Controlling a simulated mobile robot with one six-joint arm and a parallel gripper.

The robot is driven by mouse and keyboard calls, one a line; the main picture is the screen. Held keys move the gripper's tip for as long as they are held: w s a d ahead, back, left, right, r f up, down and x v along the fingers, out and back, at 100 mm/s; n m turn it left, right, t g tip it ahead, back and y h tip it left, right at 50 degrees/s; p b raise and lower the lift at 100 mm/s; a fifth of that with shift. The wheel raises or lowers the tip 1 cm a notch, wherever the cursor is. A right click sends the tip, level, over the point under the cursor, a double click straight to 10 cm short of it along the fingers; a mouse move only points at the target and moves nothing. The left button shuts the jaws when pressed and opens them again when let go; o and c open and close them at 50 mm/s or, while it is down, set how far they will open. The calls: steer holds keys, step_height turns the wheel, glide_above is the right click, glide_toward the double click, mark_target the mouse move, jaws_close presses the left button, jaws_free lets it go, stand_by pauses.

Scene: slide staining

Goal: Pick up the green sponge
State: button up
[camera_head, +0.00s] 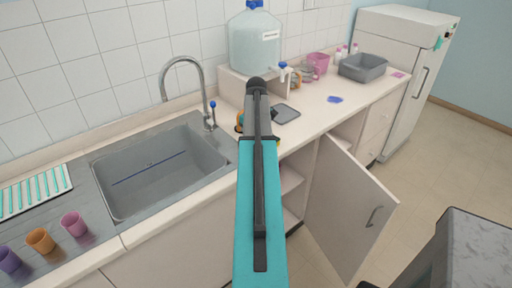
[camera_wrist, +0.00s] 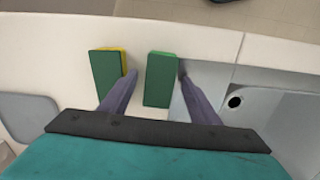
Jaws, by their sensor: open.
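In the wrist view, a solid green sponge (camera_wrist: 160,80) lies on the pale counter. A second sponge, green with a yellow layer (camera_wrist: 108,70), lies to its left. My gripper (camera_wrist: 158,75) is open, its two dark fingers spread. The solid green sponge appears between the fingertips, close to the right one. The green-and-yellow sponge is just outside the left finger. I cannot tell the height of the fingers above the counter.
The grey sink (camera_head: 160,170) lies left of my arm. A grey tray (camera_head: 286,113), a large water jug (camera_head: 255,42) and a grey tub (camera_head: 363,67) stand along the counter. An open cabinet door (camera_head: 345,210) juts out below. Coloured cups (camera_head: 40,240) stand at the left front.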

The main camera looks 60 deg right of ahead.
stand_by(0.5)
steer(key=c, duration=1.1)
steer(key=shift+r, duration=0.2)
steer(key=shift+r+b, duration=0.7)
steer(key=shift+r, duration=0.7)
steer(key=s+a+r+b, duration=0.1)
steer(key=s+a, duration=0.3)
steer(key=s, duration=0.2)
steer(key=s+a+b, duration=0.2)
steer(key=s+a, duration=0.2)
steer(key=s, duration=0.3)
steer(key=shift+s+a+r, duration=0.2)
steer(key=shift+a+r, duration=0.2)
steer(key=o, duration=0.4)
steer(key=c, duration=0.4)
